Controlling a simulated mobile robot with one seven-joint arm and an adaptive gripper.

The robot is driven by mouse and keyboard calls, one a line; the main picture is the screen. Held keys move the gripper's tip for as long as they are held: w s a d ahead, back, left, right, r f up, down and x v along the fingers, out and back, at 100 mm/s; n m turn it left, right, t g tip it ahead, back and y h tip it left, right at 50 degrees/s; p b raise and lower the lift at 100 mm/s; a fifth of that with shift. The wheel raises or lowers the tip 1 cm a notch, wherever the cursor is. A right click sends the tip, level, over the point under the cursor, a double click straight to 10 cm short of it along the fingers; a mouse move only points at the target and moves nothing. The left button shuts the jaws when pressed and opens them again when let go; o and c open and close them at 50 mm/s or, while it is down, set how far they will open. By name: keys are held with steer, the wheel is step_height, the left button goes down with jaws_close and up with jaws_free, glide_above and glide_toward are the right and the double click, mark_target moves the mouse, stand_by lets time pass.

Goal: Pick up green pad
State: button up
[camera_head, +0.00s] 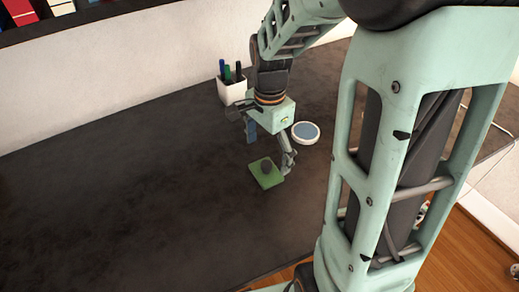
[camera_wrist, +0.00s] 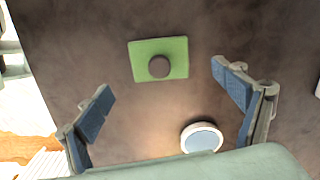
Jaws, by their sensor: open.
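The green pad (camera_head: 269,182) is a flat square lying on the dark tabletop, with a small dark round piece on it. It also shows in the wrist view (camera_wrist: 142,52), upper middle, with the dark round piece (camera_wrist: 159,67) near its lower edge. My gripper (camera_head: 270,150) is above the table close to the pad, its fingers spread. In the wrist view my gripper (camera_wrist: 162,78) has its two blue-padded fingers wide apart, one to each side of the pad's line, with nothing between them held. The pad is not touched by the fingers in the wrist view.
A round white-rimmed, blue-topped object (camera_head: 305,133) lies just right of my gripper. A white cup with pens (camera_head: 232,92) stands near the wall behind. The dark tabletop (camera_head: 130,190) is clear to the left. Wooden floor lies beyond its front edge.

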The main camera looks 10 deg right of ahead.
mark_target(266, 165)
steer(key=shift+a+f+b, duration=0.15)
steer(key=shift+f+b, duration=0.25)
steer(key=shift+f, duration=2.4)
steer(key=shift+c, duration=0.6)
steer(key=shift+s, duration=0.1)
steer(key=c, duration=1)
steer(key=shift+s, duration=0.1)
steer(key=c, duration=0.4)
